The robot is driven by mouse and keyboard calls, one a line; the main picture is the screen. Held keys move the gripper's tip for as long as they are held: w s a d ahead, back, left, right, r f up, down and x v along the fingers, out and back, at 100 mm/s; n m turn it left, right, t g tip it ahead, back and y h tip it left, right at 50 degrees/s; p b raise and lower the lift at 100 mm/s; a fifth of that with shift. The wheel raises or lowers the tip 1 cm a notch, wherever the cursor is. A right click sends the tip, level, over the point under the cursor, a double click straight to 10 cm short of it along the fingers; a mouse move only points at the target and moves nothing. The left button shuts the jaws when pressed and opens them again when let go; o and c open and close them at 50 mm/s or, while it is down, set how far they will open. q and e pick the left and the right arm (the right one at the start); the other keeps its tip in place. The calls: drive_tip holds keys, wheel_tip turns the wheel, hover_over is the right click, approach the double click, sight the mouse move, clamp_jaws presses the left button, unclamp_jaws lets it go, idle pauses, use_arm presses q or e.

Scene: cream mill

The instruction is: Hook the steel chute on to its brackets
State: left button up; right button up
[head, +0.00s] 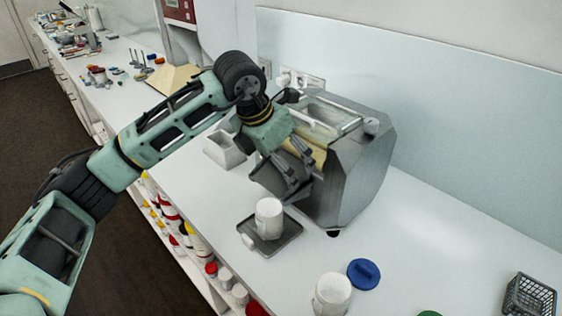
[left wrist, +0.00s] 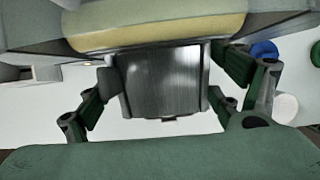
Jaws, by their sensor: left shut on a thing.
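The steel chute (head: 267,181) is a dark grey metal piece at the front of the mill (head: 357,176). My left gripper (head: 290,180) is shut on it, reaching in from the left and pointing down. In the left wrist view the chute (left wrist: 165,82) sits between the two fingers, just beyond the cream roller (left wrist: 155,33). The chute is close to the mill's front under the roller; I cannot tell whether it touches. The brackets are hidden or too small to make out. My right gripper is not in view.
A white cup (head: 268,217) stands on a dark tray (head: 283,240) below the chute. A white open box (head: 224,150) is behind the arm. A white jar (head: 332,296), a blue lid (head: 363,273) and a dark basket (head: 530,296) are at the right. The counter between them is clear.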

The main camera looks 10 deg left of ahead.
use_arm(q)
drive_tip(key=o, duration=1.2)
drive_tip(key=shift+c, duration=0.2)
drive_tip(key=v, duration=1.2)
